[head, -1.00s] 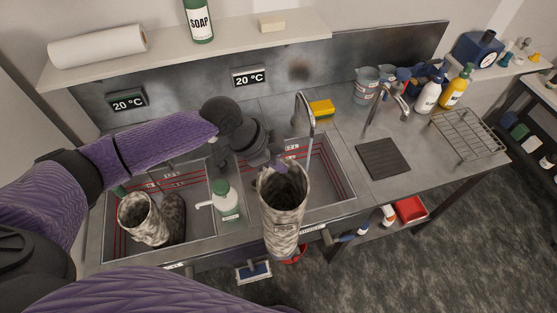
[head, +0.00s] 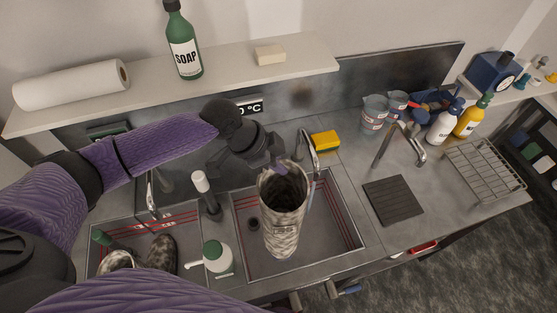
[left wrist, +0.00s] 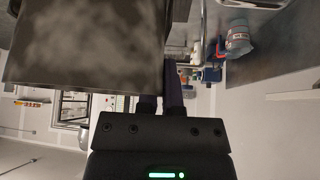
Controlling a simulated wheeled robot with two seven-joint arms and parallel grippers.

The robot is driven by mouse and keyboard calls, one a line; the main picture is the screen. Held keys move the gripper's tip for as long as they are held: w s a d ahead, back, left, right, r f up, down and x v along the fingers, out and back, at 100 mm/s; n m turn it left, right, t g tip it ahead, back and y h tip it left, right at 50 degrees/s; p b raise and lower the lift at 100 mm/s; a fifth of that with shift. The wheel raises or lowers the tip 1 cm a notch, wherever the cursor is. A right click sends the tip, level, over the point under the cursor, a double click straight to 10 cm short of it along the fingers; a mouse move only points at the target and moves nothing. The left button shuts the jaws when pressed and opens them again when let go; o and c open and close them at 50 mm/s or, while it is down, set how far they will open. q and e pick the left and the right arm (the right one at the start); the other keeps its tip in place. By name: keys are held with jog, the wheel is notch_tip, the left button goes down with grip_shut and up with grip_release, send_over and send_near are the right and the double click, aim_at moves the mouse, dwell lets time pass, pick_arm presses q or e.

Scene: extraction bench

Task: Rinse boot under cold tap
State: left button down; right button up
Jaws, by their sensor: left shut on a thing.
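A grey camouflage-patterned boot (head: 282,212) is upright, its open top facing me, over the right-hand sink basin (head: 338,240). My left gripper (head: 280,168) is shut on the boot's upper rim at the back; the boot hides part of the fingers. In the left wrist view the boot shaft (left wrist: 85,45) fills the upper left, beside the gripper fingers (left wrist: 172,85). A metal tap (head: 308,150) stands right behind the boot, close to its top; I see no water from it. Another boot (head: 161,252) is in the left-hand basin. My right gripper is not in view.
A white pump bottle with green top (head: 217,257) stands between the basins. A yellow sponge (head: 325,141) lies behind the tap. A second tap (head: 400,143), a dark mat (head: 393,200) and a wire rack (head: 487,167) are to the right. A soap bottle (head: 184,45) is on the shelf.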

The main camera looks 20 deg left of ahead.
aim_at(288, 197)
pick_arm(q)
notch_tip(288, 197, down, 16)
jog(key=b, duration=1.2)
jog(key=shift+w+f, duration=0.1)
jog(key=shift+w+d+b, duration=0.45)
jog(key=shift+w+d, duration=0.3)
jog(key=shift+d, duration=0.3)
jog(key=w+d+b, duration=0.5)
jog(key=d, duration=0.3)
jog(key=shift+w+d, duration=0.3)
jog(key=shift+w, duration=0.1)
jog(key=shift+r, duration=0.2)
